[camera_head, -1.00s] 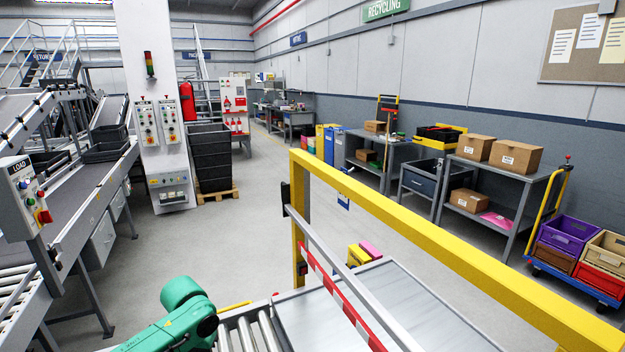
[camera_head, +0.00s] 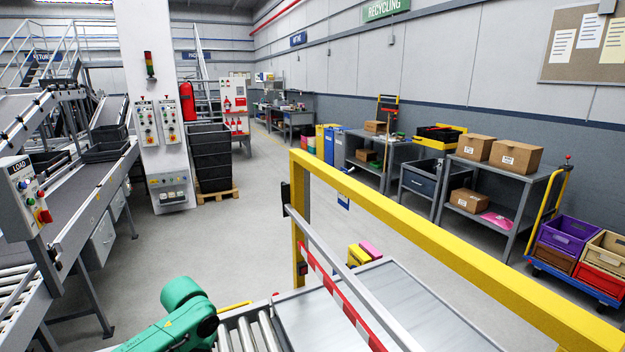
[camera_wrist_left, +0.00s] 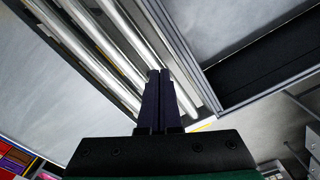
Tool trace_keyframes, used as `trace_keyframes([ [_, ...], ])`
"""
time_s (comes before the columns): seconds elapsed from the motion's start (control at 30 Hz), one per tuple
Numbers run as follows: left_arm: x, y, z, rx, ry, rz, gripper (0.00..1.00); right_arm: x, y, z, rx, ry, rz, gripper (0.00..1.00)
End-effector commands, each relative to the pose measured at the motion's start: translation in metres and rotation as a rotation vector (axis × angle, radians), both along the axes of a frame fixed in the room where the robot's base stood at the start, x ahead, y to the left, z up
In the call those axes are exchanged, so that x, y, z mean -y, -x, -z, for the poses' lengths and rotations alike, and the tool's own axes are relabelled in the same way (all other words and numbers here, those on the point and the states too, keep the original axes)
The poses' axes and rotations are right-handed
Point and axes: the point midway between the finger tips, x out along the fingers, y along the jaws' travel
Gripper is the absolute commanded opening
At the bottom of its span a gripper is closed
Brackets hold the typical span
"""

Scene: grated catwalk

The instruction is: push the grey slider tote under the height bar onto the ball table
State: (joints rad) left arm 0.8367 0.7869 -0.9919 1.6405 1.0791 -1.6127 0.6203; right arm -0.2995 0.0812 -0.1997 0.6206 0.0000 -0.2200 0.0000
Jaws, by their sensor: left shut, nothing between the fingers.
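The height bar, red and white striped (camera_head: 336,293), slants below a yellow frame (camera_head: 430,240) in the head view. A flat grey metal surface (camera_head: 400,305) lies beneath it beside rollers (camera_head: 258,335). I cannot tell whether this is the ball table. In the left wrist view my left gripper (camera_wrist_left: 160,78) is shut and empty, its dark fingers over or beside the metal rollers (camera_wrist_left: 105,45). A grey-rimmed shape with a dark inner side (camera_wrist_left: 262,82) is at right; I cannot tell whether it is the tote. No tote is clearly identifiable. My right gripper is out of view.
A grey rail (camera_head: 345,262) runs alongside the striped bar. A yellow and pink item (camera_head: 362,254) shows behind the metal surface. A conveyor with a LOAD control box (camera_head: 25,195) stands at left. Open floor (camera_head: 210,245) lies between. A cart with coloured crates (camera_head: 580,255) stands at right.

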Motion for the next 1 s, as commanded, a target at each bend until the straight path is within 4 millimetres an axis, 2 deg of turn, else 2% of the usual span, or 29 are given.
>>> trace_keyframes([
  [0.5, 0.001, 0.001, 0.051, -0.002, 0.001, 0.000, 0.00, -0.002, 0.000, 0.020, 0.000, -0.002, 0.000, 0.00],
  [0.83, -0.001, 0.001, 0.052, -0.001, 0.000, 0.000, 0.00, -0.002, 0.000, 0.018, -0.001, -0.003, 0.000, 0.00],
  [1.0, -0.013, 0.007, 0.050, -0.002, 0.000, -0.002, 0.00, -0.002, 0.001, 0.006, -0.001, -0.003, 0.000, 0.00],
])
